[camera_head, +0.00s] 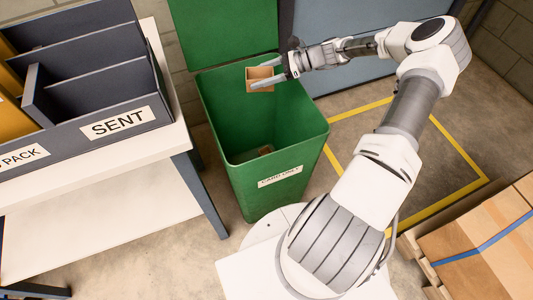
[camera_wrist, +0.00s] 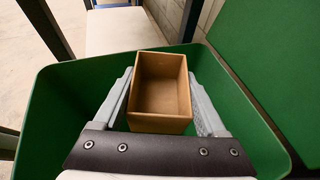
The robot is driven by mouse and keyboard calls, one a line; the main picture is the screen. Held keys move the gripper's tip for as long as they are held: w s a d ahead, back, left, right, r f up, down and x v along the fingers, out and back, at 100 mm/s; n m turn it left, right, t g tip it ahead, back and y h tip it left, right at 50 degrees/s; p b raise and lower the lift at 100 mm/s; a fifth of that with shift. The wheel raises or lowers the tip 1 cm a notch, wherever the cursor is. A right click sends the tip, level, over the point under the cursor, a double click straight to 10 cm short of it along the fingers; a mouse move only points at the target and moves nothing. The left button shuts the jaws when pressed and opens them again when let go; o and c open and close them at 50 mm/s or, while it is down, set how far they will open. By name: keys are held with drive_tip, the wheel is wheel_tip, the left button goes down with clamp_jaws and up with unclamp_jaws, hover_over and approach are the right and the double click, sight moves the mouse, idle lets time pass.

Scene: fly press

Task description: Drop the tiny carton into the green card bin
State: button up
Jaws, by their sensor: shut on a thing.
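The tiny carton (camera_head: 260,79) is a small brown open-topped box. My gripper (camera_head: 265,75) is shut on it, with one finger on each side, and holds it over the mouth of the green card bin (camera_head: 246,190). In the wrist view the carton (camera_wrist: 160,122) sits between the grey fingers of my gripper (camera_wrist: 160,92), and its inside looks empty. The bin's green rim and walls (camera_wrist: 50,110) surround it there. The bin's lid (camera_head: 225,30) stands open at the back. A small brown piece lies at the bottom of the bin.
A white table (camera_head: 110,160) with a grey sorting rack (camera_head: 120,120) labelled SENT stands left of the bin. Brown cartons on a pallet (camera_head: 490,245) are at the lower right. Yellow floor lines (camera_head: 450,205) mark an area of clear floor right of the bin.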

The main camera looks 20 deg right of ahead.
drive_tip(key=shift+s+d+f, duration=0.2)
drive_tip(key=shift+f, duration=0.2)
wheel_tip(320, 180, down, 6)
drive_tip(key=b, duration=0.5)
drive_tip(key=shift+r+b, duration=0.2)
drive_tip(key=shift+b, duration=0.1)
drive_tip(key=o, duration=1.2)
drive_tip(key=shift+o, duration=0.2)
drive_tip(key=shift+r, duration=0.1)
drive_tip(key=p+v, duration=0.4)
drive_tip(key=v, duration=1.3)
drive_tip(key=shift+d, duration=0.2)
